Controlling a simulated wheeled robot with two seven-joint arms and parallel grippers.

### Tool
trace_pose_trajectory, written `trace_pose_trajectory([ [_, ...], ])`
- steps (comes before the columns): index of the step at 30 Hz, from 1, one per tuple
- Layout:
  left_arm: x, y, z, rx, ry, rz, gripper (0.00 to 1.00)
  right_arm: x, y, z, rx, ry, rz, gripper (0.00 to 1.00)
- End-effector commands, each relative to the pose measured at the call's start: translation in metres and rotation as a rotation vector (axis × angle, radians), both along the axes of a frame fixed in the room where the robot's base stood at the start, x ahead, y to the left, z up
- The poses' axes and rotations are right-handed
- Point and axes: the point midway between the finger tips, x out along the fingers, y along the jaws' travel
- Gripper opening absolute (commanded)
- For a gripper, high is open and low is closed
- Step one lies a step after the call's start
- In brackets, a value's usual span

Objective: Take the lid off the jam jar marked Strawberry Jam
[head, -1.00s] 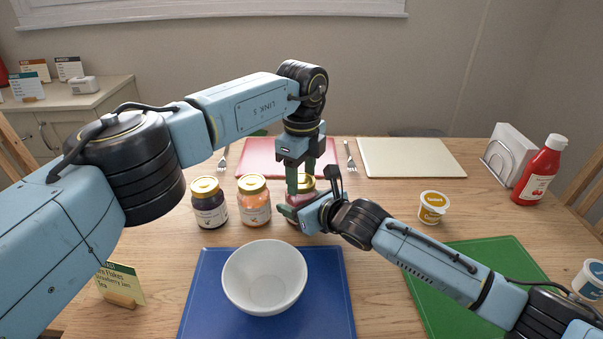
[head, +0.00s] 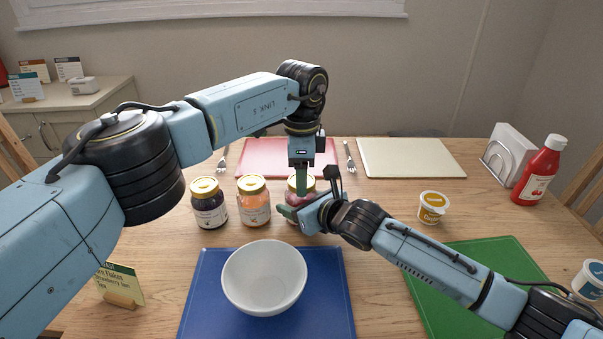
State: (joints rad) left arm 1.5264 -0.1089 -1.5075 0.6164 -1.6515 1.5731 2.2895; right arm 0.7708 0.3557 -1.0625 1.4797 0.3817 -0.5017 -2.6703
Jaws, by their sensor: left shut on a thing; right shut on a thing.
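Three jars with gold lids stand in a row on the wooden table. The rightmost jar (head: 296,199) holds red contents; its label is hidden by my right gripper. My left gripper (head: 302,184) points straight down from above and is shut on this jar's gold lid (head: 293,184). My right gripper (head: 291,211) comes in from the right and is shut on the jar's body. The lid sits at the top of the jar; I cannot tell whether it is loose. The middle jar (head: 254,202) holds orange contents and the left jar (head: 209,204) dark purple contents.
A white bowl (head: 264,278) stands on a blue mat (head: 205,300) in front of the jars. A red mat (head: 262,152) and a cream board (head: 412,157) lie behind. A small tub (head: 432,207) stands to the right. A ketchup bottle (head: 540,172) stands at the far right.

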Motion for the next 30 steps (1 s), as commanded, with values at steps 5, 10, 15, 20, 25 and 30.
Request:
trace_pose_trajectory([
  [5,0.0,0.0,0.004,0.0,0.0,0.0,0.26,0.0,0.0,0.0,-0.001,-0.001,-0.001,0.0],
  [10,0.0,0.0,0.01,0.0,-0.001,0.0,0.26,0.0,0.0,0.0,-0.001,-0.001,-0.001,0.0],
  [15,0.0,0.0,0.016,0.0,-0.001,0.0,0.26,0.0,0.0,0.0,-0.001,-0.001,-0.001,0.0],
  [20,0.0,0.0,0.021,0.0,-0.001,0.0,0.26,0.0,0.0,0.0,-0.001,-0.001,-0.001,0.0],
  [25,0.0,0.0,0.022,0.0,0.0,0.0,0.26,0.0,0.0,0.0,-0.001,-0.001,-0.001,0.0],
  [30,0.0,0.0,0.022,0.0,0.0,0.0,0.26,0.0,0.0,0.0,-0.001,-0.001,-0.001,0.0],
])
